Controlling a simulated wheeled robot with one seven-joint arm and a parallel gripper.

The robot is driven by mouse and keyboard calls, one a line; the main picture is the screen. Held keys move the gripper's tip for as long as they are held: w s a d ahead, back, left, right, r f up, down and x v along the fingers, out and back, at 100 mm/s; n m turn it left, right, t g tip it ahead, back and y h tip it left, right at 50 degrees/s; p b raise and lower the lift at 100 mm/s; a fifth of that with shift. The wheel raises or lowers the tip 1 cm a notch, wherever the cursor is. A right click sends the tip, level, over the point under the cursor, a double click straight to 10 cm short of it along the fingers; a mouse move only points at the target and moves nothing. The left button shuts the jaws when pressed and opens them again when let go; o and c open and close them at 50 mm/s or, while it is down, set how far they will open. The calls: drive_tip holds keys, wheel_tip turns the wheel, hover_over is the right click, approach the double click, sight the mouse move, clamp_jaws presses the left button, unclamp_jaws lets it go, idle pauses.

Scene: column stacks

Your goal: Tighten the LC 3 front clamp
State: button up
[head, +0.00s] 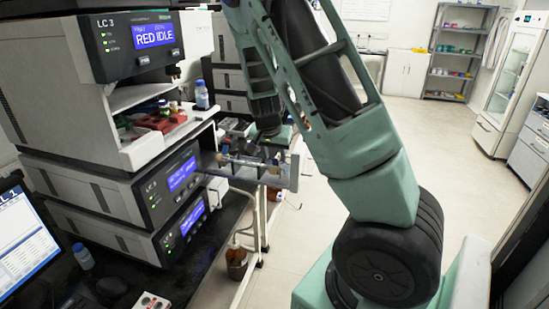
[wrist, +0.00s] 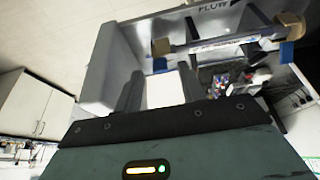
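The LC 3 column (wrist: 225,42) is a slim pale tube with tan end fittings, lying across a grey holder (wrist: 100,75) marked FLOW. Blue clamp parts show near its two ends, one at left (wrist: 160,65) and one at right (wrist: 287,52); I cannot tell which is the front clamp. In the head view the column (head: 245,161) sticks out from the right side of the LC 3 stack. My gripper (wrist: 161,82) has its two dark fingers apart, below the left end of the column in the picture. A white patch shows between the fingers; I cannot tell what it is.
The LC 3 upper unit (head: 140,45) reads RED IDLE. Lower units (head: 150,190) with lit screens stand beneath it. A blue-capped bottle (head: 201,95) and red rack (head: 160,121) sit on the ledge. A brown bottle (head: 236,260) is below. Floor is clear at right.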

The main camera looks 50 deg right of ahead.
drive_tip(key=shift+w+d+f, duration=0.1)
drive_tip(key=shift+d+f, duration=0.1)
drive_tip(key=shift+f, duration=0.4)
clamp_jaws()
